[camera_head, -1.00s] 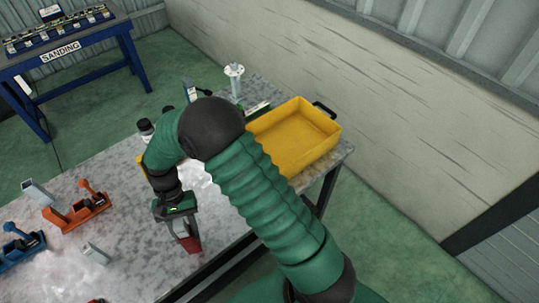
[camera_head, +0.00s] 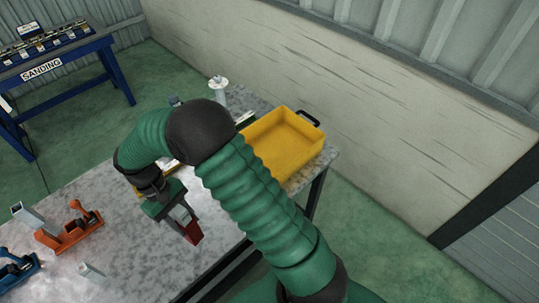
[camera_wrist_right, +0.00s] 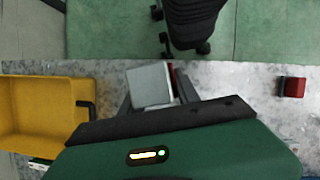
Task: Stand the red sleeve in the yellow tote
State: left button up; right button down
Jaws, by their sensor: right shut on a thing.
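The red sleeve (camera_head: 194,233) is held at the tips of my right gripper (camera_head: 185,220), tilted, above the near edge of the table. In the wrist view only a thin red strip of it (camera_wrist_right: 172,75) shows beside the light grey piece between the fingers (camera_wrist_right: 152,90). The yellow tote (camera_head: 312,130) stands at the table's far right end, right of the gripper and behind my right arm. What shows of its inside looks empty; my arm hides part of it. The tote also shows at the left of the wrist view (camera_wrist_right: 40,82). My left gripper is out of view.
An orange tool (camera_head: 70,235), a blue tool (camera_head: 17,268) and grey pieces lie on the left of the table (camera_head: 130,245). A white flanged post (camera_head: 218,88) stands behind the arm. Another red block (camera_wrist_right: 292,87) lies on the table in the wrist view.

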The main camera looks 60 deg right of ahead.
aim_at(271, 157)
jog(key=k+l, duration=0.1)
jog(key=l, duration=1.45)
jog(key=i+l, duration=0.1)
jog(key=l, duration=0.25)
